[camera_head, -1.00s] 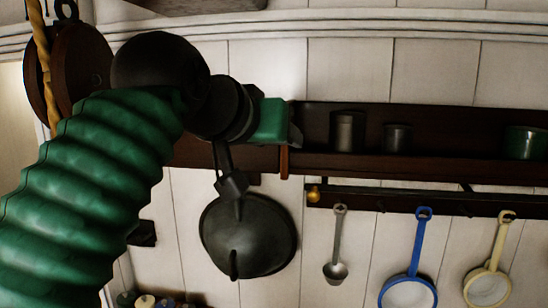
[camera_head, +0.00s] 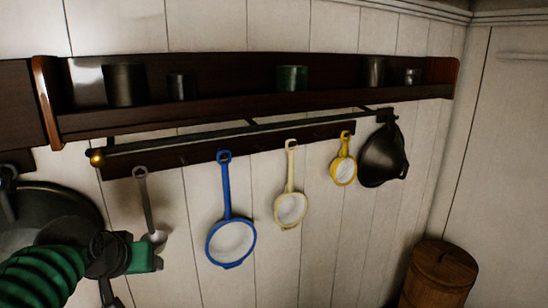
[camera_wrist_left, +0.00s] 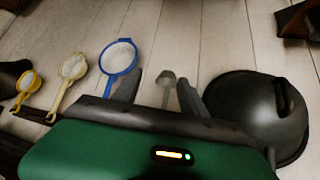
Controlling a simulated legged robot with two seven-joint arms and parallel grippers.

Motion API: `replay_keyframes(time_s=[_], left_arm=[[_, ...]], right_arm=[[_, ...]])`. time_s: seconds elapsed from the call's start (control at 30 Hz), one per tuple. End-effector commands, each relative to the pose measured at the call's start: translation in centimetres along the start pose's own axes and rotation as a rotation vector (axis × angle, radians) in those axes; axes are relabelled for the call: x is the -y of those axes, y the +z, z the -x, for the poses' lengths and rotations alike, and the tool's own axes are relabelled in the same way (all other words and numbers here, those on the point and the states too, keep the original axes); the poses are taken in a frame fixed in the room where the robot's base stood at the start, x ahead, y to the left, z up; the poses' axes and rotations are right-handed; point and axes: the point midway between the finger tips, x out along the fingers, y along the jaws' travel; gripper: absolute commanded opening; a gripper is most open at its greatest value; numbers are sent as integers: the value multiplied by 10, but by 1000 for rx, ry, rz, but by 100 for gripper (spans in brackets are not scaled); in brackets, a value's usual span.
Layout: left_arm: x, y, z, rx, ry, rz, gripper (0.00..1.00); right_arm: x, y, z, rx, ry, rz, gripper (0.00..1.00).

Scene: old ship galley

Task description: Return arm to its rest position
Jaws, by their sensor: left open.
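My left arm enters the head view at the bottom left as a green ribbed sleeve with black joints. Its green gripper body is low in the picture, in front of the wall and overlapping the lower part of the grey ladle (camera_head: 144,195). In the left wrist view my left gripper (camera_wrist_left: 158,90) has its two dark fingers spread apart with nothing held between them. The ladle (camera_wrist_left: 167,82) shows beyond the gap between the fingers. The blue-rimmed strainer (camera_wrist_left: 119,58) lies beyond the left finger. My right gripper is in neither view.
Blue (camera_head: 230,242), cream (camera_head: 290,209) and yellow (camera_head: 344,170) strainers and a black pot (camera_head: 383,155) hang under a dark shelf (camera_head: 260,105) with cups. A large dark lid (camera_wrist_left: 262,110) hangs near the arm. A wooden barrel (camera_head: 440,275) stands at lower right.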

Motion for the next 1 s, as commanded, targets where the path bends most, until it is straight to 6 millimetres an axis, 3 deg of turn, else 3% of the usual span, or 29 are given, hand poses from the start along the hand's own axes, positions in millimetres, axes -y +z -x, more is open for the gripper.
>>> replay_keyframes(time_s=[0.03, 0.17, 0.2, 0.3, 0.4, 0.5, 0.63, 1.0], left_arm=[[-9, 43, -38, 62, 11, -20, 50], [-27, 142, -101, 198, 36, -70, 50], [-32, 176, -117, 242, 43, -85, 50], [-40, 260, -147, 348, 58, -126, 50], [-44, 331, -161, 437, 69, -162, 50], [-44, 376, -164, 493, 75, -185, 50], [-44, 396, -163, 519, 78, -197, 50], [-43, 394, -162, 519, 78, -196, 50]], right_arm=[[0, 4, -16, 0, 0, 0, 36], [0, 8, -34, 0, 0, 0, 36], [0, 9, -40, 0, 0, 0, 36], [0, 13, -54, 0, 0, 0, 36], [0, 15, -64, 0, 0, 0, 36], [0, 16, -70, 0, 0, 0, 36], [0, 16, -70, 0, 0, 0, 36], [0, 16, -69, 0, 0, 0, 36]])
